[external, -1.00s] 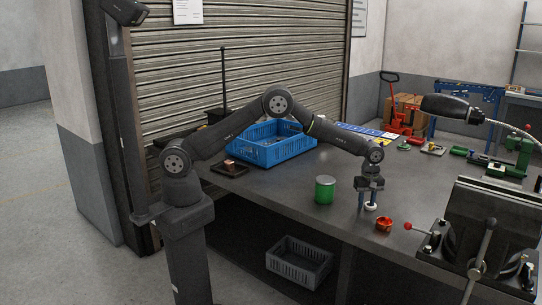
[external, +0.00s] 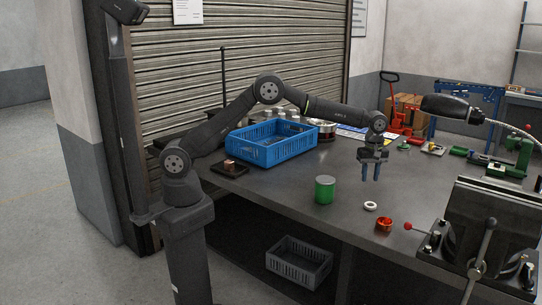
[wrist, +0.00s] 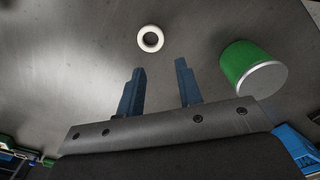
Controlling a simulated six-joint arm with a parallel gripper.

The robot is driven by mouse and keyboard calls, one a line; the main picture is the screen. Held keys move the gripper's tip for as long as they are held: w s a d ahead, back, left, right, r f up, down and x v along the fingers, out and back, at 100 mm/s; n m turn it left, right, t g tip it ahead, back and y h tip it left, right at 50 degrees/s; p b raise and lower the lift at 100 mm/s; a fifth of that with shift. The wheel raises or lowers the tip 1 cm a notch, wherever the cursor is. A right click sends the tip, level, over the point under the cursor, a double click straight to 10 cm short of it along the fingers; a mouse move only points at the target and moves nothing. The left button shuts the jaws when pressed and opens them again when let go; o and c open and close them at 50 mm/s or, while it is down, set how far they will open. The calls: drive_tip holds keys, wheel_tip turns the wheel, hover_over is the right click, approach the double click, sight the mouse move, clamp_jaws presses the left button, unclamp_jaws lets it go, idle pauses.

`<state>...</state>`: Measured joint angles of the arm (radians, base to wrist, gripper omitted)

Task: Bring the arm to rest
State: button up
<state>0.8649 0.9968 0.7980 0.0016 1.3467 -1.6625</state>
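My gripper (external: 371,172) hangs above the grey workbench, pointing down, with its blue fingers apart and nothing between them. In the wrist view the gripper (wrist: 160,82) also shows open and empty. A white ring (external: 371,206) lies flat on the bench below the gripper, apart from it. The ring also shows in the wrist view (wrist: 150,39), beyond the fingertips. A copper coil in a small black tray (external: 216,170) sits at the bench's left end.
A green can (external: 325,189) stands left of the ring, and a small red-orange dish (external: 384,224) lies to its right. A large vise (external: 490,225) fills the right front. A blue crate (external: 262,152) stands behind. Bare bench (external: 290,192) lies left of the can.

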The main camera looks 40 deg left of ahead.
sight(366, 204)
drive_tip(key=shift+r, duration=0.3)
wheel_tip(366, 204, down, 12)
drive_tip(key=shift+f, duration=0.1)
wheel_tip(366, 204, up, 2)
drive_tip(key=shift+r, duration=1)
